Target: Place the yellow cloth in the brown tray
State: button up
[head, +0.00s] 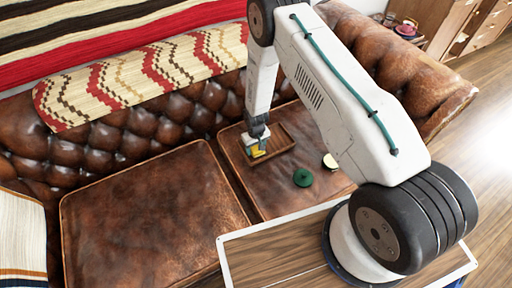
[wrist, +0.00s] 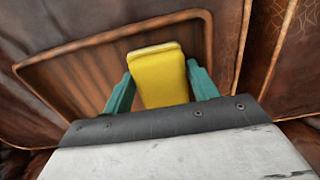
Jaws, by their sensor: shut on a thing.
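The yellow cloth (wrist: 158,75) is a small folded block between the two green fingers of my gripper (wrist: 160,90) in the wrist view. My gripper is shut on it. In the head view the yellow cloth (head: 258,154) and my gripper (head: 256,148) are at the left end of the brown tray (head: 280,152). The brown tray lies on the right seat cushion of the leather sofa. In the wrist view the tray's rim (wrist: 70,55) runs behind and around the cloth. I cannot tell whether the cloth touches the tray floor.
A dark green round object (head: 303,178) and a cream round object (head: 330,162) lie on the same cushion, in front of the tray. The left seat cushion (head: 150,215) is clear. A patterned blanket (head: 140,75) lies over the sofa back (head: 110,138).

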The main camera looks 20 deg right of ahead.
jog(key=o, duration=0.6)
notch_tip(320, 180, up, 13)
notch_tip(320, 180, up, 17)
send_over(256, 147)
jog(key=d, duration=0.2)
jog(key=s+d+r+m, duration=0.1)
jog(key=s+r, duration=0.3)
jog(key=r, duration=0.5)
jog(key=s+d+r, duration=0.1)
jog(key=s+r, duration=0.4)
jog(key=r, duration=0.3)
jog(key=shift+m+t, duration=0.6)
jog(key=s+d+r, duration=0.1)
jog(key=s+r, duration=0.3)
jog(key=s, duration=0.4)
jog(key=s+r, duration=0.5)
jog(key=s, duration=0.4)
jog(key=s+d+r, duration=0.1)
jog(key=s+r, duration=0.3)
jog(key=s, duration=0.4)
jog(key=shift+s+d+r, duration=0.35)
jog(key=shift+s, duration=0.05)
